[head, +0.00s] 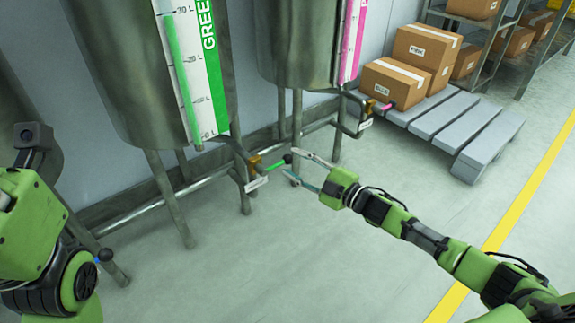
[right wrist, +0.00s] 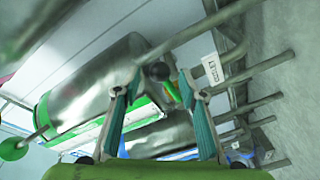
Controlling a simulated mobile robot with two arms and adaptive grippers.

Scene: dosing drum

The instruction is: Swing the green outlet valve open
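The green outlet valve is at the bottom of the green drum (head: 150,70) in the head view. Its green lever (head: 276,166) sticks out to the right from a brass body (head: 255,162) and ends in a black knob (head: 288,158). My right gripper (head: 289,163) is open, with its fingertips around or right beside the knob. In the right wrist view the knob (right wrist: 158,71) and green lever (right wrist: 173,92) show between the two spread fingers; contact cannot be made out. My left arm is at the left edge of the head view, but its fingers do not show.
A second drum (head: 295,45) with a pink scale and a pink valve lever (head: 384,106) stands to the right. Metal legs and pipes (head: 185,190) run below the drums. Boxes (head: 392,83) stand on a grey pallet (head: 475,125). The floor in front is clear.

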